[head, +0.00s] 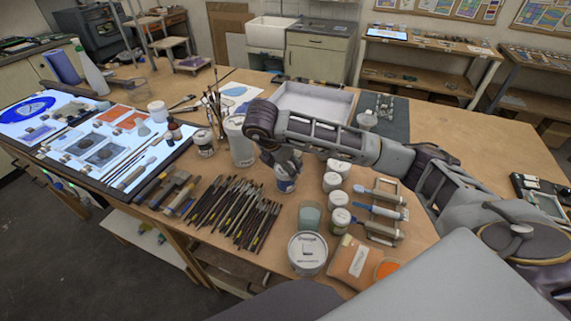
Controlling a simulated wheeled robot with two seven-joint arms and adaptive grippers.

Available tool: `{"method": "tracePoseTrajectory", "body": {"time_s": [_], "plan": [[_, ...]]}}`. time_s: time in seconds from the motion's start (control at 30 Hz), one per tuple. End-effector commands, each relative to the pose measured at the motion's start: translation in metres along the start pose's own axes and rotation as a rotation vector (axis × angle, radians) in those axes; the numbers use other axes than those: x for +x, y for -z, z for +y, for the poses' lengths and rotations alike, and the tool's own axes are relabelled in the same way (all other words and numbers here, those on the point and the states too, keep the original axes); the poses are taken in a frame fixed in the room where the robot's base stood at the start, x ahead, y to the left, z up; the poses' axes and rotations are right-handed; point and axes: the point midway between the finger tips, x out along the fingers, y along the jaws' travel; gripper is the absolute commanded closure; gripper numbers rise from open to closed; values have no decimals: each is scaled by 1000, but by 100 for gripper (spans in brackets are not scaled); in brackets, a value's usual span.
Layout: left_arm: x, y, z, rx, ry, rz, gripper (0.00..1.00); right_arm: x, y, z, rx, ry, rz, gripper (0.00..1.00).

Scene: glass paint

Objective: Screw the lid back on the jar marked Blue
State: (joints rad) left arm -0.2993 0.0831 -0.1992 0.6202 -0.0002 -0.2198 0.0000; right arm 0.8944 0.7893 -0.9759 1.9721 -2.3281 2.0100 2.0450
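My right arm comes in from the right. Its gripper (285,163) points down over a small white jar with a dark blue marking (286,184). The fingers are at the jar's top and hide its mouth, so I cannot tell whether a lid is on it or between the fingers. The jar stands upright on the wooden table. Its label is too small to read, so I cannot confirm that it says Blue. No separate loose lid can be made out. My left gripper is not in view.
A large tin (307,254) is in front. Many brushes (232,208) lie to the left. A white jug (240,150) and another jar (204,143) stand close behind left. A white tray (312,105) lies behind.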

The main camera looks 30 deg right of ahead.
Motion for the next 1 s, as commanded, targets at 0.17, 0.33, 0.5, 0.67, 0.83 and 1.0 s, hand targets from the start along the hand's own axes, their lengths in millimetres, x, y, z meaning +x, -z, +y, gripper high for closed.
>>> {"method": "tracePoseTrajectory", "body": {"time_s": [0.17, 0.33, 0.5, 0.67, 0.83, 1.0], "plan": [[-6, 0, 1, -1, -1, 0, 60, 0, 0, 0, 22, 11, 1, 51], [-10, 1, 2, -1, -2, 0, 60, 0, 0, 0, 44, 21, 0, 51], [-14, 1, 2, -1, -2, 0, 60, 0, 0, 0, 66, 30, 0, 51], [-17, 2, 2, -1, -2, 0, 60, 0, 0, 0, 88, 39, 0, 51], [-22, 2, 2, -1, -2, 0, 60, 0, 0, 0, 112, 49, 1, 51], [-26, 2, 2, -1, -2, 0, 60, 0, 0, 0, 136, 58, 1, 51]]}}
